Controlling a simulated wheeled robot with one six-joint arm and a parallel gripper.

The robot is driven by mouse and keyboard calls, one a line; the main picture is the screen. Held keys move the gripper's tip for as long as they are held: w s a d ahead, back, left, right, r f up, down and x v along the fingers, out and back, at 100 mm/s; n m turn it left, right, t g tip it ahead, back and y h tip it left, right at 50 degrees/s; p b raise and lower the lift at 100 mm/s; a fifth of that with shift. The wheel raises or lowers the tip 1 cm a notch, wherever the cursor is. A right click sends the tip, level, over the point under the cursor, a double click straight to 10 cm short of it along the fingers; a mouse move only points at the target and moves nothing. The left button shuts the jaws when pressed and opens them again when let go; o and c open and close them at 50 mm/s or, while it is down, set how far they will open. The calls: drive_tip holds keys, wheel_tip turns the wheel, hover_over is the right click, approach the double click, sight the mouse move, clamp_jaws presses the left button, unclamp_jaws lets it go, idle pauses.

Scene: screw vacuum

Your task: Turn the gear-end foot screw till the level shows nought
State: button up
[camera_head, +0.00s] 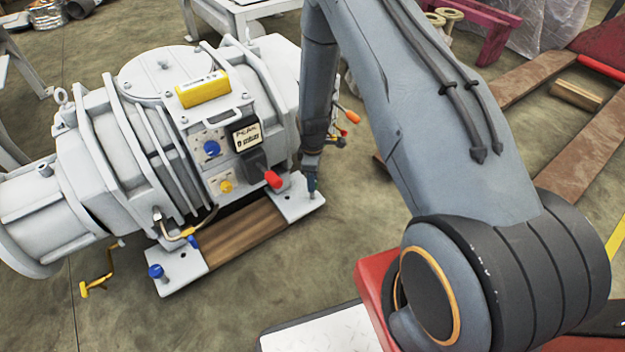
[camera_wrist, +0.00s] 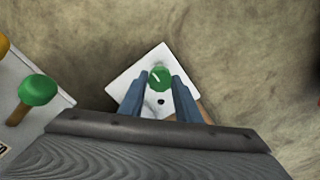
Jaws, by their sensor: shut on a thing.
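The pale grey vacuum machine (camera_head: 150,130) stands on two white foot plates. A yellow level (camera_head: 203,90) lies on its top; its reading is too small to tell. My gripper (camera_head: 312,188) reaches down to the right foot plate (camera_head: 290,207). In the wrist view, my blue fingers (camera_wrist: 158,85) are shut on a green-capped foot screw (camera_wrist: 159,77) with a white mark on its cap, above the white plate (camera_wrist: 130,76). In the head view my fingers largely hide this screw. Another foot screw, with a blue cap (camera_head: 155,271), stands on the left foot plate (camera_head: 185,281).
A green knob (camera_wrist: 38,90) shows at left in the wrist view. A wooden beam (camera_head: 235,236) lies between the plates. A yellow crank (camera_head: 97,285) hangs at left. Floor in front is clear.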

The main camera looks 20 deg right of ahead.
drive_tip(key=shift+m, duration=0.3)
drive_tip(key=m+p, duration=0.3)
drive_tip(key=m, duration=0.2)
drive_tip(key=m+p, duration=0.2)
drive_tip(key=m, duration=0.4)
idle(0.5)
drive_tip(key=o, duration=1.1)
drive_tip(key=shift+c, duration=0.2)
drive_tip(key=shift+r+p, duration=1.15)
drive_tip(key=shift+r, duration=2.75)
